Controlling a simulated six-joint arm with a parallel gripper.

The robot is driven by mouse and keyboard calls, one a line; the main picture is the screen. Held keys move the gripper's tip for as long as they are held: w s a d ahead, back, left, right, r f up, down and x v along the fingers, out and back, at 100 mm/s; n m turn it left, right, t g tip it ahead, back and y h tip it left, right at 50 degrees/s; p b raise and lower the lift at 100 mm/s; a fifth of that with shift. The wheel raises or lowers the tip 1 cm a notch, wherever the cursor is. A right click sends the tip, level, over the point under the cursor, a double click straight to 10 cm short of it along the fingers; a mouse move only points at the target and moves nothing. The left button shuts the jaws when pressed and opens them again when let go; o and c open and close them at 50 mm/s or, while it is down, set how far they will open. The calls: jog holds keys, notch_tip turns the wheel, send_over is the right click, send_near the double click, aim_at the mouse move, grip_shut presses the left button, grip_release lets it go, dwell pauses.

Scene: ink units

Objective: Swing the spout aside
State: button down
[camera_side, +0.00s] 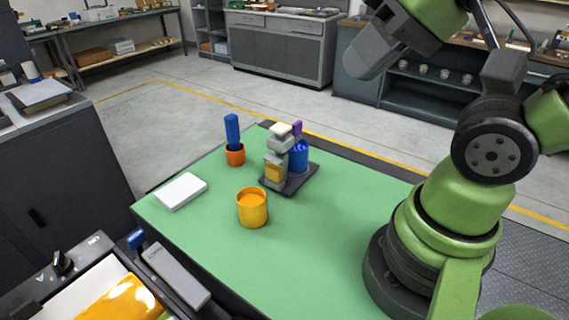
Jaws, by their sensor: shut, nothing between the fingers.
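The ink unit stands on a dark base plate (303,182) towards the back of the green mat. It has a stack of grey and pale blocks (280,145) with a yellow part (274,173) low down. A blue cylinder (299,157) stands to its right, and a small purple piece (297,128) shows above. I cannot clearly make out which part is the spout or which way it points. My gripper (353,68) is the grey end of the arm at the top, high above and right of the unit. It is shut, empty and apart from everything.
A yellow cup (252,207) stands in front of the unit. An orange cup (235,155) holding a blue piece (232,130) is behind left. A white slab (181,191) lies at the left. The green mat (310,255) is clear at front right. A machine (175,275) adjoins front left.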

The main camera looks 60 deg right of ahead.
jog(key=c, duration=1.8)
grip_release()
jog(key=shift+c, duration=0.2)
jog(key=o, duration=0.4)
jog(key=shift+w, duration=0.1)
jog(key=shift+c, duration=0.2)
jog(key=o, duration=0.3)
jog(key=w+d+m+g+h, duration=0.1)
jog(key=w+d+m+g, duration=0.1)
jog(key=w, duration=0.5)
jog(key=d+m, duration=0.1)
jog(key=m, duration=0.1)
jog(key=shift+d+r+m, duration=0.15)
jog(key=shift+d+m, duration=0.1)
jog(key=shift+m, duration=0.05)
jog(key=m+g+h, duration=0.1)
jog(key=m+g, duration=0.4)
jog(key=m, duration=0.4)
send_over(298, 121)
notch_tip(298, 121, down, 12)
jog(key=shift+s+a, duration=0.1)
notch_tip(298, 121, down, 9)
jog(key=shift+f, duration=0.1)
